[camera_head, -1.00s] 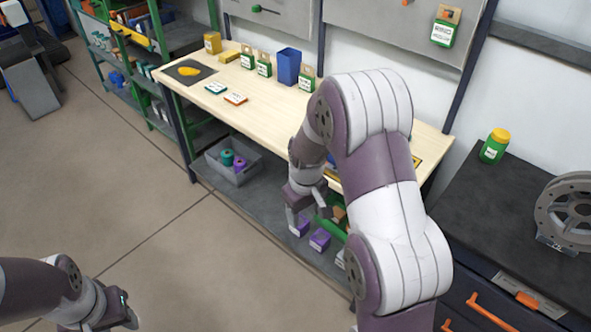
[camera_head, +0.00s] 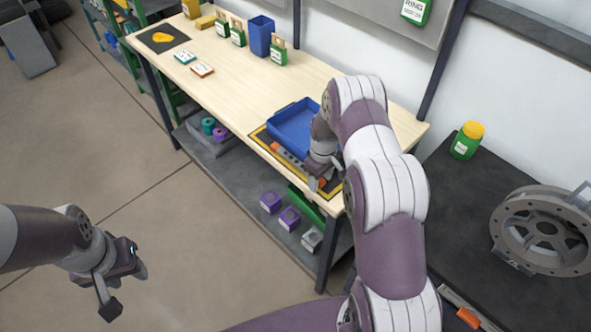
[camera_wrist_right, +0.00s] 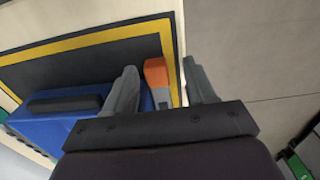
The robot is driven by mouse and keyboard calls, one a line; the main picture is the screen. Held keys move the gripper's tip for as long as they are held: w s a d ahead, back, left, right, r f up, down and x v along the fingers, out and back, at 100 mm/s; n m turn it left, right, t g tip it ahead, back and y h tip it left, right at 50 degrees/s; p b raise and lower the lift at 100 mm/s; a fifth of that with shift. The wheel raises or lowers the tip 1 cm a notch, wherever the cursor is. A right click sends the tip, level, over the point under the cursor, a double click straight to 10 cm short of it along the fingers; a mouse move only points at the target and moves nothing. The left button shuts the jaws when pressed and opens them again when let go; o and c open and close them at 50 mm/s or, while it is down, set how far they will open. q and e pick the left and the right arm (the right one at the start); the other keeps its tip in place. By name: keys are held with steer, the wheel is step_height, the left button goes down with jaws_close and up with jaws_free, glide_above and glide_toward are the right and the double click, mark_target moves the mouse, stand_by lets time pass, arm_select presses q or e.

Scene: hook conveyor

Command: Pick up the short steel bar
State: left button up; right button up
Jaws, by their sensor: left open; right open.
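A grey bar with orange ends (camera_head: 290,160), which looks like the steel bar, lies along the front edge of the yellow-and-black mat on the workbench, beside a blue tray (camera_head: 293,126). My right gripper (camera_head: 322,183) is over the bar's right end and hides part of it. In the right wrist view my right gripper (camera_wrist_right: 161,78) is open, and the orange end of the bar (camera_wrist_right: 156,73) shows between its fingers. I cannot tell whether the fingers touch it. My left gripper (camera_head: 124,291) is open and empty, out over the floor at the lower left.
Purple boxes (camera_head: 289,218) and a grey bin sit on the shelf below. A dark cabinet at right carries a green jar (camera_head: 466,141) and a metal ring (camera_head: 545,230).

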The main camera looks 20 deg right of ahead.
steer(key=shift+w+d+f, duration=0.1)
steer(key=shift+d+f, duration=0.35)
steer(key=shift+f, duration=0.1)
steer(key=shift+a+r, duration=0.15)
steer(key=shift+a, duration=0.15)
jaws_close()
arm_select(q)
steer(key=shift+d+f, duration=0.2)
steer(key=shift+d, duration=0.05)
steer(key=shift+w+d, duration=0.1)
arm_select(e)
steer(key=shift+d, duration=0.15)
arm_select(q)
steer(key=shift+f, duration=0.1)
arm_select(e)
steer(key=shift+w, duration=0.1)
